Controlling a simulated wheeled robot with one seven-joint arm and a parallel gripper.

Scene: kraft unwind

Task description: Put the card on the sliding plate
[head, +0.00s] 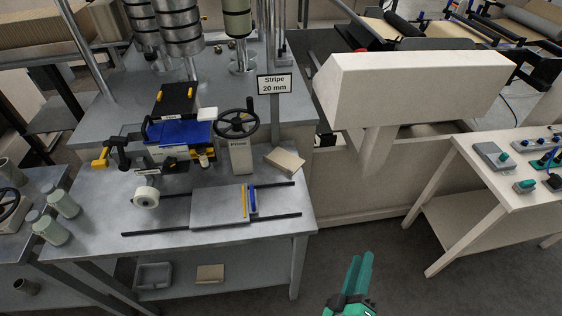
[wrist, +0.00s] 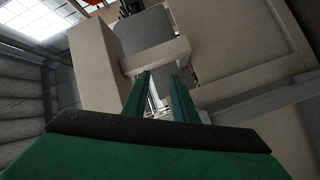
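The sliding plate (head: 218,206) is a flat grey plate lying across two dark rails on the metal table, with a yellow strip and a blue bar at its right side. A tan, card-like stack or block (head: 285,160) lies on the table near the right edge, right of the handwheel. A flat tan piece (head: 210,273) lies on the lower shelf. I cannot tell which of these is the card. My gripper (head: 361,262) is green and is right of and below the table, away from both. In the wrist view its fingers (wrist: 159,98) stand apart with nothing between them.
A grey bin (head: 154,275) sits on the lower shelf. A large beige machine (head: 410,90) stands at right. Floor around my gripper is clear.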

